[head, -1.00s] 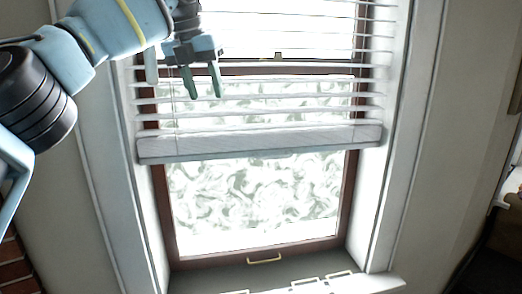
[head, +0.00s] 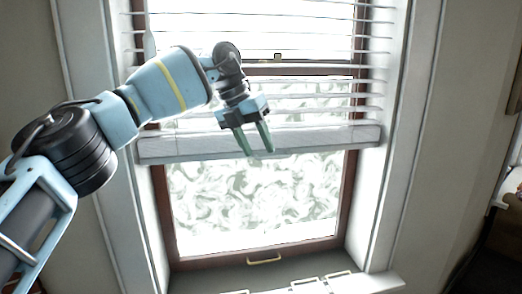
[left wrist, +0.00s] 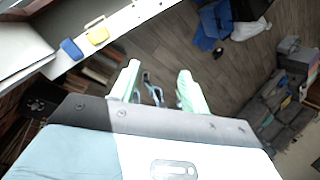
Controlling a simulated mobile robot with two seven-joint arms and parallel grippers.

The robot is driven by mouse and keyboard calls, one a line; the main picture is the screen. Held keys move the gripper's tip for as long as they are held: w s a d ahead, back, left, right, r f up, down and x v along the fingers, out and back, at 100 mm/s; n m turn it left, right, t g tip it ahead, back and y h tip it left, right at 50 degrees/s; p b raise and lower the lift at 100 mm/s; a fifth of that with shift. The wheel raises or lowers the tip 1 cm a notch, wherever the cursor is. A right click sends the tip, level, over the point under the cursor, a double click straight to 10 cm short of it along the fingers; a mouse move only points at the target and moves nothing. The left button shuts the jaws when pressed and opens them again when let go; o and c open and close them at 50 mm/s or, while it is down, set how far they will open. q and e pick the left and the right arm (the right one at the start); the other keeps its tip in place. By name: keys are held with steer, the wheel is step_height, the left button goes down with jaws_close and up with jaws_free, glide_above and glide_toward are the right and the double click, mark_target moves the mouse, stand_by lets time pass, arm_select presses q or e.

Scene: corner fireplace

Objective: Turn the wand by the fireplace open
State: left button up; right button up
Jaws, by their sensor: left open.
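The pale wand (head: 149,44) hangs at the upper left of the window blind (head: 270,137), close to the left window frame. Its lower end shows above my left forearm. My left gripper (head: 255,150) is in front of the blind's bottom rail, to the right of the wand and lower than it. Its two fingers point down and stand apart with nothing between them. In the left wrist view the open fingers (left wrist: 158,75) also show, with the wand out of that view. My right gripper is in neither view.
The window has a brown frame (head: 352,195) and a white sill (head: 365,283) at the bottom. The left wrist view shows a yellow item (left wrist: 97,35) and a blue item (left wrist: 71,48) on a pale ledge, and a wooden floor (left wrist: 160,50) with clutter.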

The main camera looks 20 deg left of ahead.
arm_select(q)
steer(key=shift+d+f, duration=0.7)
steer(key=shift+f, duration=0.05)
